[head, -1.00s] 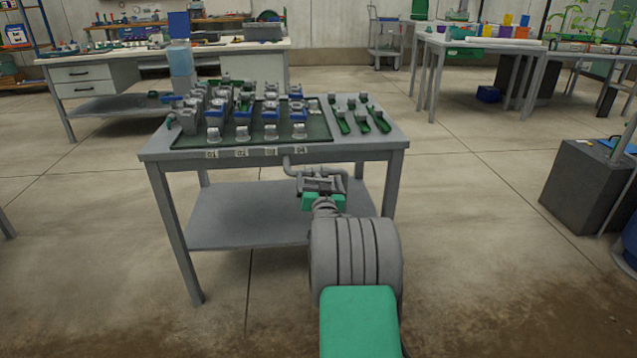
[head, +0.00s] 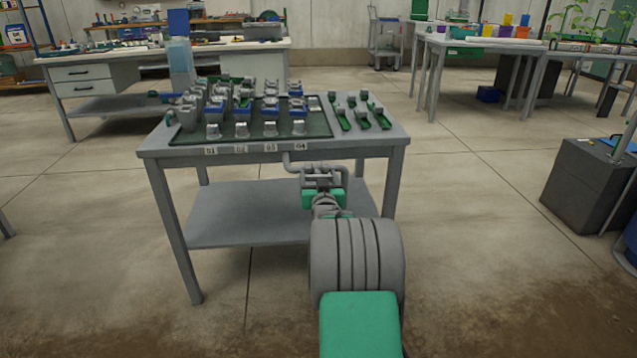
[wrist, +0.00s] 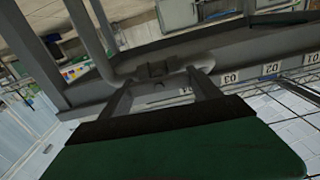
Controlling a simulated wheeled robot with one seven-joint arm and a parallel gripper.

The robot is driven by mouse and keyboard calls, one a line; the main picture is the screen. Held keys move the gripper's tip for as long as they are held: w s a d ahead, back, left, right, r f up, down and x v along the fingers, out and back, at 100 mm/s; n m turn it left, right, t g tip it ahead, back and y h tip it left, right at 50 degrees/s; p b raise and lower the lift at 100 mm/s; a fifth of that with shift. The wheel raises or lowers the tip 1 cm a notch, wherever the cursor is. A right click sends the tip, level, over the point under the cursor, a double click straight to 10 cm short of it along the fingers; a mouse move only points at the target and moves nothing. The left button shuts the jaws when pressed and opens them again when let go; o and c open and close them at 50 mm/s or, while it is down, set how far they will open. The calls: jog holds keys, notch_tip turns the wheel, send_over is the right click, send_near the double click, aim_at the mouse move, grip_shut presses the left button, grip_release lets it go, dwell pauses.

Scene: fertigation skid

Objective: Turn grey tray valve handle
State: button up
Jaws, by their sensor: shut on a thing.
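The grey tray valve sits on a grey drain pipe (head: 303,166) under the front edge of the table, below label 04. My gripper (head: 322,181) reaches it from the front and is shut on the valve handle. In the wrist view, my two fingers (wrist: 163,88) stand on either side of a small grey block (wrist: 156,70), the handle, in front of the pipe (wrist: 190,62). My gripper and wrist hide most of the valve in the head view, so the handle's exact angle is hard to tell.
The grey table (head: 360,150) carries a dark green tray (head: 205,137) with several fittings, and green-handled valves (head: 361,118) on the right. A lower shelf (head: 235,215) lies behind my arm. The floor right of the table is clear; a dark grey box (head: 585,185) stands farther right.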

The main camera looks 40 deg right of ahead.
jog(key=o, duration=1.4)
jog(key=p+v, duration=0.2)
jog(key=v, duration=0.5)
jog(key=shift+s+a+p, duration=0.25)
jog(key=shift+s+p, duration=0.1)
